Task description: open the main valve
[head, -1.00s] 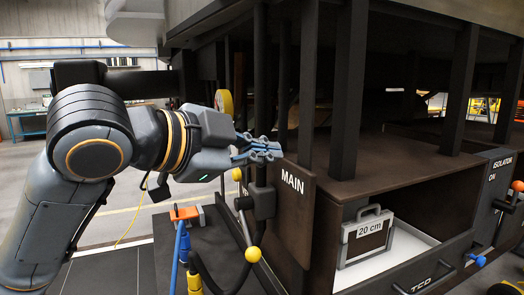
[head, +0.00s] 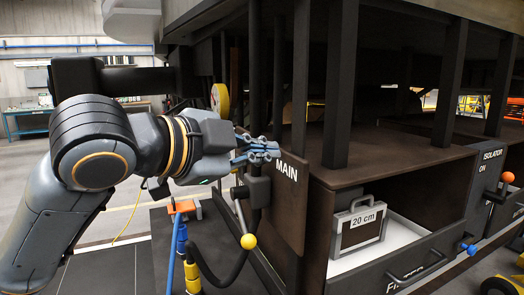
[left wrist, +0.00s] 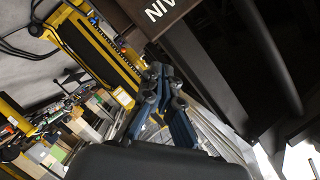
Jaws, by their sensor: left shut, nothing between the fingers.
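The main valve is a dark body (head: 258,191) on a black vertical pipe, just left of the board marked MAIN (head: 287,170). Its lever slants down to a yellow ball knob (head: 248,241). My left gripper (head: 266,151) is shut and empty. It appears above the valve body and in front of the pipe and the board's upper left edge; I cannot tell whether it touches them. In the left wrist view the closed fingers (left wrist: 165,85) show below part of the MAIN lettering (left wrist: 160,8). The valve lever is not clear there. My right gripper is not in view.
An isolator lever with an orange knob (head: 507,177) is at the right. Blue and yellow hose fittings (head: 182,240) stand below my left arm. Dark posts rise behind the board.

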